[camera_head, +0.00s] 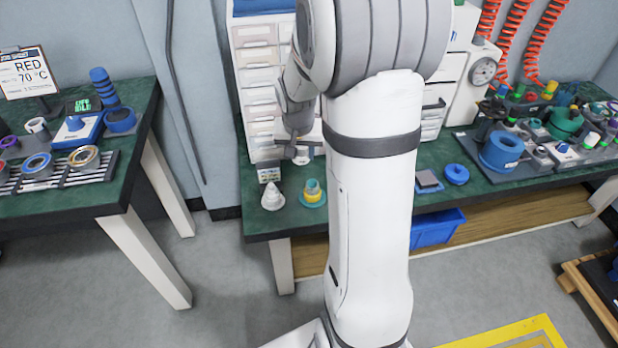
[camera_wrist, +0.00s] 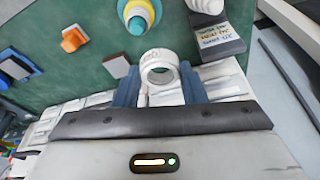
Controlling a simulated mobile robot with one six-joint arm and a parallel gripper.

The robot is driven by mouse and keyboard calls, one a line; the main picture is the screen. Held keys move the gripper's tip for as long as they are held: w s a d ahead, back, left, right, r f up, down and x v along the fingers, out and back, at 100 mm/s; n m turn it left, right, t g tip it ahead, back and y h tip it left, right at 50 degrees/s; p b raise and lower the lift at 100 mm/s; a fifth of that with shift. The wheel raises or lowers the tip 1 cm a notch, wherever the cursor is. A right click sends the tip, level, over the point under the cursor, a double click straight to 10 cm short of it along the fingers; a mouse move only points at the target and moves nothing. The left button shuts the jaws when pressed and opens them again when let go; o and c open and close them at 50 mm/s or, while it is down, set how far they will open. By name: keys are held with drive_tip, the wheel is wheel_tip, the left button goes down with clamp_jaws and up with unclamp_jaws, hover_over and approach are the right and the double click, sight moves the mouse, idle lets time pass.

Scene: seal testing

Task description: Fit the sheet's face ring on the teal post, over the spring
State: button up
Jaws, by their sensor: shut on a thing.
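My gripper (camera_head: 302,147) is above the left end of the middle bench; it also shows in the wrist view (camera_wrist: 158,88). Its two blue fingers are shut on a white-grey face ring (camera_wrist: 160,68), whose hole faces the wrist camera. The job sheet (camera_head: 25,73) on the left bench reads RED, 70 °C.
A white stepped cone (camera_head: 272,197) and a small labelled block (camera_head: 269,173) stand left of the post. White drawers (camera_head: 257,80) rise close behind. Several rings (camera_head: 37,165) lie on a rack on the left bench. The bench front edge is near the post.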

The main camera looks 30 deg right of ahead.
sight(312, 180)
drive_tip(key=shift+s+d+f+m+h+b, duration=0.3)
drive_tip(key=shift+s+d+f+m+b, duration=0.4)
drive_tip(key=shift+s+d+f+b, duration=0.3)
drive_tip(key=shift+f+b, duration=1.6)
drive_tip(key=shift+f, duration=0.3)
drive_tip(key=shift+s+f+b, duration=0.1)
drive_tip(key=shift+f+b, duration=0.95)
drive_tip(key=shift+f, duration=0.15)
drive_tip(key=o, duration=1.1)
wheel_tip(312, 180, up, 7)
drive_tip(key=p, duration=0.5)
drive_tip(key=shift+s, duration=0.15)
